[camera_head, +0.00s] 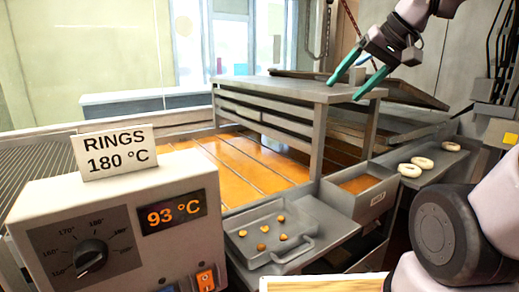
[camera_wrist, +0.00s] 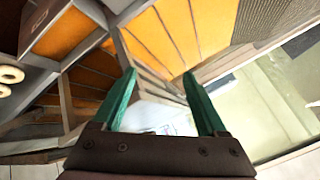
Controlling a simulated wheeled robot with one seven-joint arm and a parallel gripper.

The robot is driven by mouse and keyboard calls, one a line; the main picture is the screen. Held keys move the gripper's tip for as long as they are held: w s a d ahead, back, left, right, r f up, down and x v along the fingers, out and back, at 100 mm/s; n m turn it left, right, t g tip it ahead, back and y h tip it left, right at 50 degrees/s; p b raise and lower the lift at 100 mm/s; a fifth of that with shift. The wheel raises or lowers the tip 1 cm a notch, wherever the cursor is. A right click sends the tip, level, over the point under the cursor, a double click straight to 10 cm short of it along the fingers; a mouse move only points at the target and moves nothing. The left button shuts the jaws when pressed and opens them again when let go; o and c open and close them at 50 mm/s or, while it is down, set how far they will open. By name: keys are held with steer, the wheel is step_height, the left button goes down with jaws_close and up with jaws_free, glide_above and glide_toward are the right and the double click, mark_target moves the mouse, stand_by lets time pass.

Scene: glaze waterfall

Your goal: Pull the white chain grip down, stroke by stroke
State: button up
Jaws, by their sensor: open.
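I cannot make out the white chain grip in either view. A thin dark chain or cord (camera_head: 326,30) hangs at the top, left of my arm, and a reddish one (camera_head: 350,18) slants down just right of it. My gripper (camera_head: 344,90) has two teal fingers, spread apart with nothing between them. It points down and left over the right end of the grey slatted rack (camera_head: 285,90). In the wrist view, my gripper (camera_wrist: 160,74) is also open and empty.
A control box (camera_head: 120,225) with a dial reads 93 °C; its sign (camera_head: 115,152) says RINGS 180 °C. Orange panels (camera_head: 225,165) lie behind it. A tray (camera_head: 285,262) holds several small golden pieces. White rings (camera_head: 410,170) lie at right, also in the wrist view (camera_wrist: 10,75).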

steer(key=s+d+f+m+h, duration=0.2)
steer(key=s+d+m+h, duration=0.1)
steer(key=s+d+m, duration=0.15)
steer(key=w+a+r+m+t+y, duration=0.1)
steer(key=w+a+r+m+y, duration=0.35)
steer(key=w, duration=0.45)
steer(key=w+a+r+m+t+y, duration=0.1)
steer(key=w+a+r+m+y, duration=0.2)
steer(key=w+r+m, duration=0.5)
steer(key=w+d+r+m+t, duration=0.1)
steer(key=w+r+m+t, duration=0.15)
steer(key=w+m, duration=0.6)
steer(key=w+d+r+m+t, duration=0.1)
steer(key=w+d+m+t, duration=0.2)
steer(key=w, duration=1)
step_height(320, 180, up, 16)
steer(key=s+d, duration=0.1)
steer(key=s, duration=0.2)
steer(key=shift+t, duration=0.45)
steer(key=x, duration=0.3)
steer(key=r+x, duration=0.1)
steer(key=x, duration=0.5)
steer(key=shift+r, duration=0.2)
